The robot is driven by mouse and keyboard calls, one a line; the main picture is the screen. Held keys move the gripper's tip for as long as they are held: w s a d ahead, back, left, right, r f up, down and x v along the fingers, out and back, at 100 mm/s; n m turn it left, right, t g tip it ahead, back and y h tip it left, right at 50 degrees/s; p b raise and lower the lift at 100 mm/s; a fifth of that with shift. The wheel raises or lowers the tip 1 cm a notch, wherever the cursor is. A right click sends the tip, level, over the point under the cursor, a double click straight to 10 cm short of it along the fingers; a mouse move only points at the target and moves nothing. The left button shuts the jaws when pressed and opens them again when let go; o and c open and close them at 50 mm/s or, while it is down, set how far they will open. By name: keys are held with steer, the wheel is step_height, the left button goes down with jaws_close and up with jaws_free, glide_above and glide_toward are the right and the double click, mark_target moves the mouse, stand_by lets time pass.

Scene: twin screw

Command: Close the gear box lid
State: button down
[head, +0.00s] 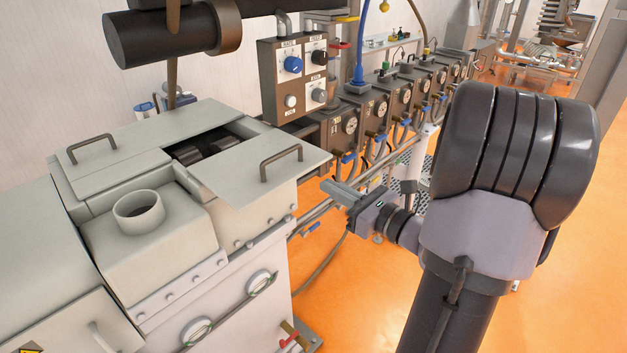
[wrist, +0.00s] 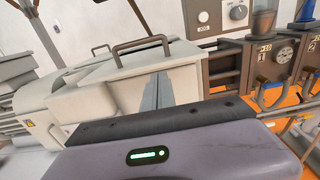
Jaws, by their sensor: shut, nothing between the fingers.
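The gear box (head: 160,243) is a pale grey housing at the left of the head view. A flat grey lid (head: 240,163) with a bar handle (head: 281,158) lies off to the right of the top opening (head: 200,150) and juts past the housing's right side. Dark parts show in the part-uncovered opening. My gripper (head: 338,190) is shut and empty, to the right of the lid's outer edge and apparently lower. In the wrist view the gripper fingers (wrist: 158,90) stand in front of the lid's side; I cannot tell whether they touch it.
A second grey cover with a handle (head: 92,147) sits left of the opening. A round port (head: 138,210) rises in front. A control box (head: 296,78) with knobs and a row of gauge units (head: 350,125) stand behind. The orange floor (head: 345,290) is open to the right.

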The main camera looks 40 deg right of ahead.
glide_toward(281, 160)
steer(key=shift+s+d+f, duration=0.15)
steer(key=shift+d+f, duration=0.3)
steer(key=shift+d, duration=0.05)
steer(key=w, duration=0.3)
steer(key=w+p, duration=0.1)
steer(key=w, duration=0.3)
steer(key=w+a, duration=0.1)
steer(key=w, duration=0.3)
steer(key=shift+w, duration=0.25)
